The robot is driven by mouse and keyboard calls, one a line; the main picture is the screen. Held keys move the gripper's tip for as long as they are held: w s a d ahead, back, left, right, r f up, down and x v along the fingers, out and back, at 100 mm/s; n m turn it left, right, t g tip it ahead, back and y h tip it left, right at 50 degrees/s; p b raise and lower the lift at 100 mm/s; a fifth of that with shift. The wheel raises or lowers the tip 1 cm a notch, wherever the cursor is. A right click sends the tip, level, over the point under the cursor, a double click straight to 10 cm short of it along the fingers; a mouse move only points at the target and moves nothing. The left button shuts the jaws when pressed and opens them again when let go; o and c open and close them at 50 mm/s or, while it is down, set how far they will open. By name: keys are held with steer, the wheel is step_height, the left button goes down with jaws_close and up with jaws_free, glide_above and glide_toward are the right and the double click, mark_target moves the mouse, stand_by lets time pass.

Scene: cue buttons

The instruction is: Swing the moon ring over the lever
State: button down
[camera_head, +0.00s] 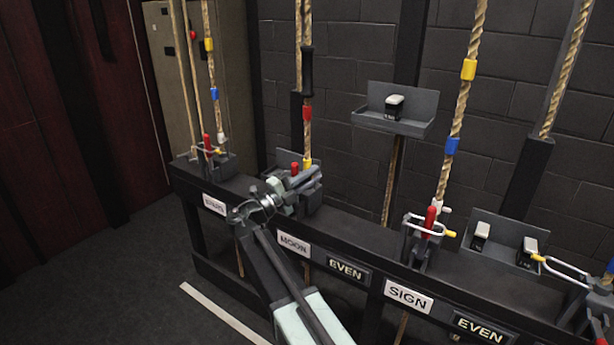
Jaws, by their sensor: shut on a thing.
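My gripper (297,184) is shut at the station above the white MOON label (293,244), with my arm coming up from below. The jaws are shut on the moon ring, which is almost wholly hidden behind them. The red tip of the moon lever (294,168) shows just above and behind the jaws; its lower part is hidden. I cannot tell whether the ring is around the lever or beside it. A yellow piece (307,164) shows right of the red tip; I cannot tell whether it belongs to the ring or the rope (303,80).
The SIGN station (409,296) on the right has a red lever (430,218) with a white wire ring (424,224) at it. Another ring (565,268) sticks out at far right. A left station has a red lever (207,142). A grey shelf (394,122) hangs behind.

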steer(key=c, duration=1.5)
jaws_free()
steer(key=shift+a+f, duration=0.1)
steer(key=shift+s+a, duration=0.1)
steer(key=shift+a, duration=0.05)
steer(key=b+v, duration=0.2)
steer(key=v, duration=0.5)
steer(key=shift+s+a+f, duration=0.1)
steer(key=shift+s+a, duration=0.1)
steer(key=shift+a, duration=0.05)
